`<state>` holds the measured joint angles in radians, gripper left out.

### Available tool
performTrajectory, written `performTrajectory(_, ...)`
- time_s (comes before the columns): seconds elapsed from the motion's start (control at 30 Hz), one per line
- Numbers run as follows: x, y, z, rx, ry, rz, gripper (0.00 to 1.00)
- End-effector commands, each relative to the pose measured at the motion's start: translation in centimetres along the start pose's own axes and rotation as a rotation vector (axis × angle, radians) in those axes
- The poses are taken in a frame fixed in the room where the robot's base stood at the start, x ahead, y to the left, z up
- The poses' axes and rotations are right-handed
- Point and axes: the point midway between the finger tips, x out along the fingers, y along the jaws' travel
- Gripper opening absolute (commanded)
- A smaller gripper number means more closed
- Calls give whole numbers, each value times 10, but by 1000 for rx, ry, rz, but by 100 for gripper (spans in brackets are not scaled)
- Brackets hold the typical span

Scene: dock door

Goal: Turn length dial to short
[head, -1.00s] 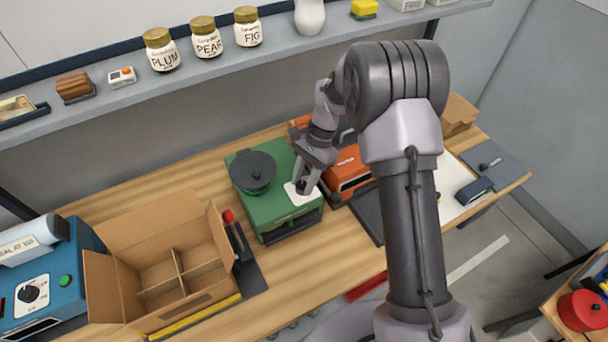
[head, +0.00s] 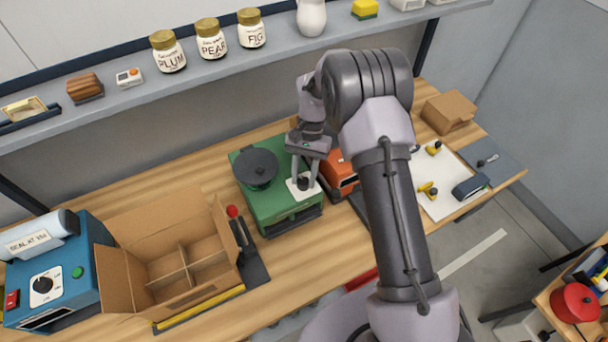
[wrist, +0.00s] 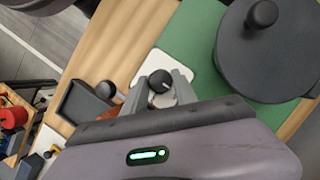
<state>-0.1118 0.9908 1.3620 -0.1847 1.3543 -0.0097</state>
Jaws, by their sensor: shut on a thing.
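A green machine (head: 285,213) stands on the wooden bench, with a black lidded pot or hopper (head: 256,168) on its left part. A white plate (head: 297,194) lies on its top at the right, and a small black dial knob (head: 303,183) stands on the plate. My gripper (head: 304,181) reaches down from above and is shut on this knob. In the wrist view the knob (wrist: 160,80) sits between the two fingers and shows a short light pointer mark. The plate's lettering is not readable, and the fingers cover part of it.
An open divided cardboard box (head: 150,235) and a blue machine (head: 62,280) with its own dial stand to the left. An orange machine (head: 339,174) is close on the right. A shelf with jars (head: 211,40) runs behind.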

Motion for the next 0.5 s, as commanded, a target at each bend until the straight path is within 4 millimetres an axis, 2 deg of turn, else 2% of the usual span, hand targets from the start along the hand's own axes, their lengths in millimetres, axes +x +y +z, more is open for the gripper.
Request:
performTrajectory(0.33, 0, 0, 0, -3, 0, 1, 0)
performTrajectory(0.37, 0, 0, 0, -3, 0, 1, 37)
performTrajectory(0.43, 0, 0, 0, -2, 0, 1, 51)
performTrajectory(0.5, 0, 0, 0, -2, 0, 1, 54)
